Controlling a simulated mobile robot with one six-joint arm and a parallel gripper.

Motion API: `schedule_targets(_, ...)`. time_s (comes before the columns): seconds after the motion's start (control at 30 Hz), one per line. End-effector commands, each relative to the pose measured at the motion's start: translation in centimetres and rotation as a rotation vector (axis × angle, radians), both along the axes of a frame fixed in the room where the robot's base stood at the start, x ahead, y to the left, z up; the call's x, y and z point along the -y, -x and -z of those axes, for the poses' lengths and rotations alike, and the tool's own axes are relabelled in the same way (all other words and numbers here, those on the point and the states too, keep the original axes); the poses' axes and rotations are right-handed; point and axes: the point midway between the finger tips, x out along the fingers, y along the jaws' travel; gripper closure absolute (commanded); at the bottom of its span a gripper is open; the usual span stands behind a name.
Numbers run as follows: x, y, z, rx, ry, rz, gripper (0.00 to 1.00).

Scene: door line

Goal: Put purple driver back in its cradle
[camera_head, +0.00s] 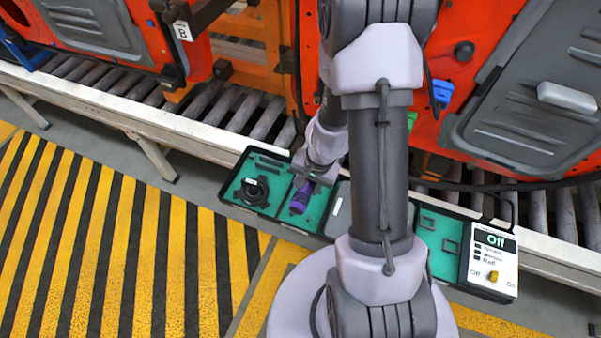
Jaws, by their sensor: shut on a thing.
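The purple driver (301,197) shows in the head view below my gripper (308,181), over the second teal-lined compartment from the left of a black tray. My gripper is shut on the driver's upper part and points down. The driver is slightly tilted in the picture. The teal compartment floor (318,208) shows beside it. I cannot tell whether the driver touches the floor or hangs just above it. The cradle itself cannot be made out; the gripper and driver cover that area.
My arm hides the tray's middle. A teal compartment (438,243) and a white switch box (491,262) reading "Off" are at right. A roller conveyor (215,105) with orange door panels (105,30) runs behind. Striped floor lies left.

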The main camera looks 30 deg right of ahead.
Motion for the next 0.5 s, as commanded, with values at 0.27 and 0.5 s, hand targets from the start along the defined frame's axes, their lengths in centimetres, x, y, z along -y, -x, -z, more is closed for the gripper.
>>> schedule_targets(0.27, 0.0, 0.0, 4.3, 0.001, -0.001, 0.001, 1.00)
schedule_targets(0.5, 0.0, -0.1, 7.7, 0.002, 0.000, 0.000, 1.00)
